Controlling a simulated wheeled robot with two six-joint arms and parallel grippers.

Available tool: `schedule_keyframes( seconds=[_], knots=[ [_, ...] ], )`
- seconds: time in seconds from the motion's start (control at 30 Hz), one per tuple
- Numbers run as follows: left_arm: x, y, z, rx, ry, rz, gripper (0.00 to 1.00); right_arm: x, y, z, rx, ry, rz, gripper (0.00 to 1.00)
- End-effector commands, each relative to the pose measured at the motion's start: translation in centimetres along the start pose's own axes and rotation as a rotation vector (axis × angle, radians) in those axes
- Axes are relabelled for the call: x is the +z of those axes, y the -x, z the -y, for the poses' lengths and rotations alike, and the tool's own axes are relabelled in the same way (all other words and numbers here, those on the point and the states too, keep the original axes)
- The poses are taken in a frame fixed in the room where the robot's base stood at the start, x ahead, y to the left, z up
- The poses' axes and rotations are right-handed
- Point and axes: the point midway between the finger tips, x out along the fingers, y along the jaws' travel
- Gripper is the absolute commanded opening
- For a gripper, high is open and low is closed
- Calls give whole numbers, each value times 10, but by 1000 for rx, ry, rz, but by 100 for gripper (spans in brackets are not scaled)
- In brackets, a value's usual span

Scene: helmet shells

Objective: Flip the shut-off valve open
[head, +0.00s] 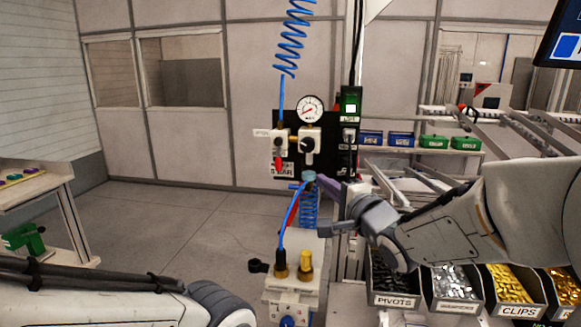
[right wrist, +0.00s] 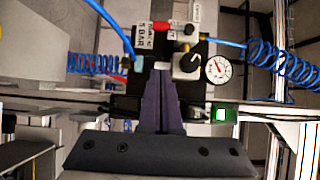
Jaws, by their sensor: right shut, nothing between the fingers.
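The shut-off valve (head: 279,139) sits on the black air panel left of the gauge, with a blue coiled hose above it. Its red lever (head: 279,163) hangs straight down in the head view. Red also shows near the top of the right wrist view (right wrist: 177,26), partly crowded by fittings. My right gripper (head: 322,182) is shut and empty, its purple fingers below and right of the lever, apart from it in the head view. The closed fingers also show in the right wrist view (right wrist: 161,73), pointing at the panel. My left gripper is out of view.
A pressure gauge (head: 309,109) and a regulator knob (head: 308,145) are right of the valve. A blue fitting (head: 309,176) with a coiled hose (head: 309,208) is close to my right fingers. A green-lit switch box (head: 351,101) stands at right. Parts bins (head: 394,298) are below my right arm.

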Motion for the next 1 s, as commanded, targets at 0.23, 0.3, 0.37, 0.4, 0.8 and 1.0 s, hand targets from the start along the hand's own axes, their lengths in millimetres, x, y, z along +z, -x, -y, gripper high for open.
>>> schedule_keyframes(
  seconds=[0.23, 0.3, 0.37, 0.4, 0.8, 1.0],
  knots=[
    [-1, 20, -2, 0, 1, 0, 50, 1, -46, 3, 3, -1, 3, 0],
    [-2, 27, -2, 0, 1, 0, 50, 1, -61, 3, 3, -1, 2, 0],
    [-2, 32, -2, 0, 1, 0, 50, 1, -73, 3, 3, -1, 2, 0],
    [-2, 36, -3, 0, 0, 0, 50, 1, -81, 3, 3, -1, 2, 0],
    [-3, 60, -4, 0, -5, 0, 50, 28, -118, 1, 1, 0, 1, 0],
    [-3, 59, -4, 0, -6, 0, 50, 29, -119, -1, 1, 1, 1, 0]
  ],
)
